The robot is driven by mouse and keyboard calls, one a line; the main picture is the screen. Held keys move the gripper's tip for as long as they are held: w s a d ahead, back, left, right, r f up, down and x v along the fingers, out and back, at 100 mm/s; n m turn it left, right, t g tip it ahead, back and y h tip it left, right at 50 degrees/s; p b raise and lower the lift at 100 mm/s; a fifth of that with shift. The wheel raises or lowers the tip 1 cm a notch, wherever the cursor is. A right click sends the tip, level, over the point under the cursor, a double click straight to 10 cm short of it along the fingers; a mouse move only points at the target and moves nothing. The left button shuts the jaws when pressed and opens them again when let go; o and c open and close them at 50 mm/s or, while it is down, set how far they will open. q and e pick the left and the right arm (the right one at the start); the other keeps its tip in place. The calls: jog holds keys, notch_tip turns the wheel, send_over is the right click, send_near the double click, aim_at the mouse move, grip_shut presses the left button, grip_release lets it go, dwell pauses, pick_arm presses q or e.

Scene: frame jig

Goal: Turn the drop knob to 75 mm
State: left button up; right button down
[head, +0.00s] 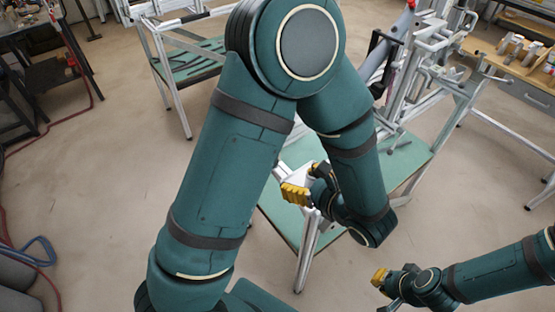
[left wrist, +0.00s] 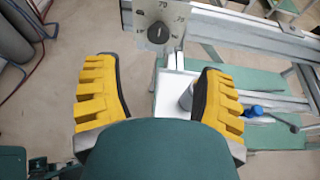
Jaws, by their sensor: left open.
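The drop knob (left wrist: 158,33) is a small dark round knob on a pale square dial plate (left wrist: 142,14) at the top of the left wrist view. A 70 is legible on the plate; the other marks and the knob's exact setting are too small to read. My left gripper (left wrist: 157,70) is open, its yellow fingers apart on either side below the knob, with nothing between them gripped. In the head view my left gripper (head: 304,188) is over the green bench, and the knob cannot be made out there. My right gripper (head: 385,283) is low at the right, over floor.
A metal rail (left wrist: 245,33) runs right from the dial plate. A grey cylinder (left wrist: 186,97) and a blue part (left wrist: 253,111) lie beyond the right finger. The green bench top (head: 408,162) carries the metal frame jig (head: 412,75).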

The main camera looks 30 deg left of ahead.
pick_arm(q)
jog(key=x, duration=1.2)
jog(key=shift+a+f, duration=0.25)
